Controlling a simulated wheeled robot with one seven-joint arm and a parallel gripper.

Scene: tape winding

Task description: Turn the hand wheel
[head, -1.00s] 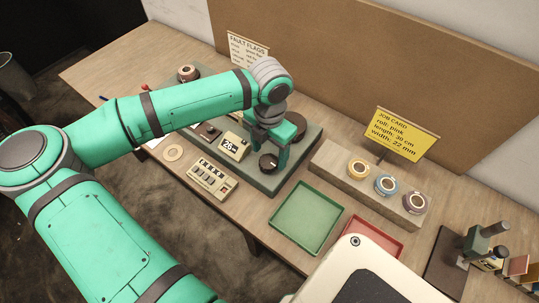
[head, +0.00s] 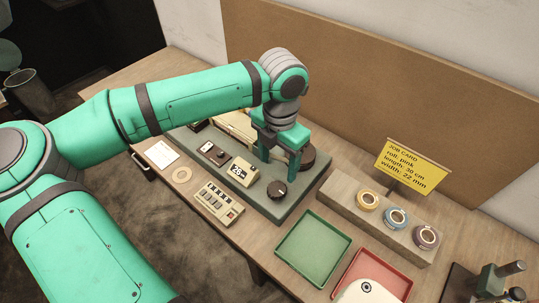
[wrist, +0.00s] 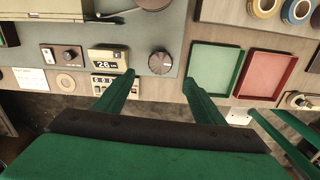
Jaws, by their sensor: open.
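The hand wheel, a dark round knob (head: 279,189), sits at the front right of the grey-green machine base (head: 262,207). It also shows in the wrist view (wrist: 160,62) with a pale mark on its face. My gripper (head: 280,168) is open and empty, its two green fingers pointing down. In the head view the fingertips appear just behind or above the wheel. In the wrist view the gripper (wrist: 158,79) has one fingertip on each side of the wheel's near edge, with gaps on both sides. I cannot tell the height of the fingertips above it.
A counter (head: 243,172) reading about 26 stands left of the wheel. A brown disc (head: 311,157) is behind my fingers. Green (head: 313,247) and red (head: 372,270) trays lie right, below a rack of tape rolls (head: 396,217) and a yellow job card (head: 412,167).

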